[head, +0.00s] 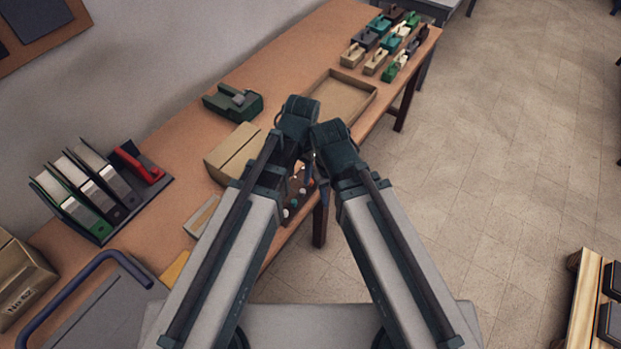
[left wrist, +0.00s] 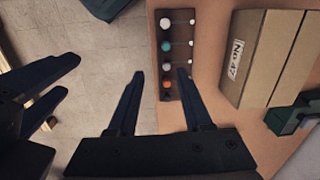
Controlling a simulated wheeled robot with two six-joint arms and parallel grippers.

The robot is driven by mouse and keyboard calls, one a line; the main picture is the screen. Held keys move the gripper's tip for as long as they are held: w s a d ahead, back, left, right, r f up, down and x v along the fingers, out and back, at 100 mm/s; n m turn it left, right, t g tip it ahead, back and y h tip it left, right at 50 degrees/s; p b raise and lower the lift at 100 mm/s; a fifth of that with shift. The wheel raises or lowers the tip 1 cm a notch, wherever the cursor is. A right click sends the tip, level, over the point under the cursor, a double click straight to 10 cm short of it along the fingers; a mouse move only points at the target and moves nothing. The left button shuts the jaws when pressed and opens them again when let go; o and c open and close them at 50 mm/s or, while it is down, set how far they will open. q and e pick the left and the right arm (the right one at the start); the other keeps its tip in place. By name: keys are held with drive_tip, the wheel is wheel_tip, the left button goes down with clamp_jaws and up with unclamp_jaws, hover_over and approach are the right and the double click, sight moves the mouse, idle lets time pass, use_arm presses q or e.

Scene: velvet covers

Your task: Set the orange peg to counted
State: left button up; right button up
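A dark peg board (left wrist: 179,55) lies on the table near its edge. In the left wrist view it carries a column of round pegs: white, teal, white and an orange peg (left wrist: 167,84) nearest my gripper. Small white dots line the board's other side. My left gripper (left wrist: 160,73) is open and empty, its fingertips apart on either side of the orange peg's column in the picture. My right gripper (left wrist: 71,75) shows at the left edge with its fingers apart. In the head view the board (head: 290,214) is partly hidden by my arms.
A cardboard box (head: 232,152) labelled No 47 stands beside the board, with a green tape dispenser (head: 233,102) behind it. Open floor lies right of the table.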

use_arm(q)
drive_tip(key=w+d+m, duration=0.3)
drive_tip(key=w, duration=0.5)
drive_tip(key=shift+h, duration=0.3)
wheel_tip(320, 180, down, 14)
drive_tip(key=b, duration=1.4)
drive_tip(key=shift+c, duration=0.2)
clamp_jaws()
